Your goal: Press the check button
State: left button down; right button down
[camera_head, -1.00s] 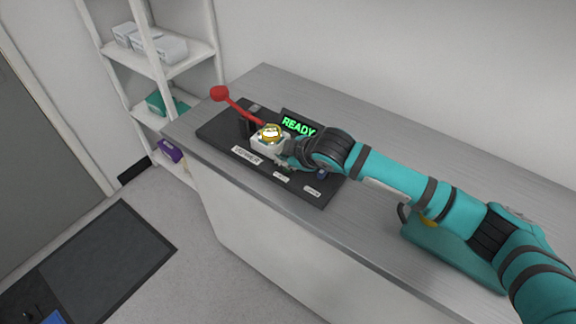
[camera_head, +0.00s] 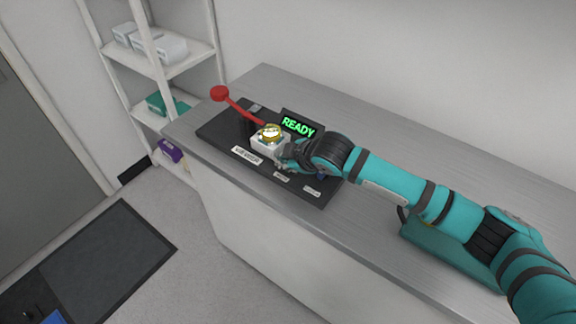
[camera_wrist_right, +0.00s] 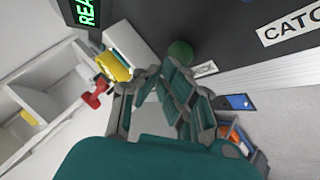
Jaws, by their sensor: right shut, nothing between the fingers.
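The dark instrument base (camera_head: 215,131) lies on the bench, with a lit green READY display (camera_head: 299,126) at its back. A round green button (camera_wrist_right: 180,52) shows in the right wrist view beside a partly hidden label (camera_wrist_right: 204,69) that seems to read CHECK. In the head view the button is hidden by my right gripper (camera_head: 284,163). The gripper is shut and empty, low over the base, just right of the white viewer block. In the wrist view its fingers (camera_wrist_right: 165,80) are close to the button; I cannot tell whether they touch it. My left gripper is not in view.
A gold ring (camera_head: 270,132) sits on the white block (camera_head: 263,147), near a red-knobbed lever (camera_head: 220,93). A CATCH label (camera_wrist_right: 292,27) marks the base's front. A teal case (camera_head: 440,247) lies right on the bench. Shelves (camera_head: 180,62) stand left.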

jog(key=shift+f, duration=0.45)
dwell(0.5)
jog(key=shift+r+p, duration=0.85)
jog(key=shift+p, duration=0.1)
notch_tip(320, 180, up, 5)
jog(key=p, duration=0.5)
jog(key=shift+r, duration=0.1)
dwell(0.4)
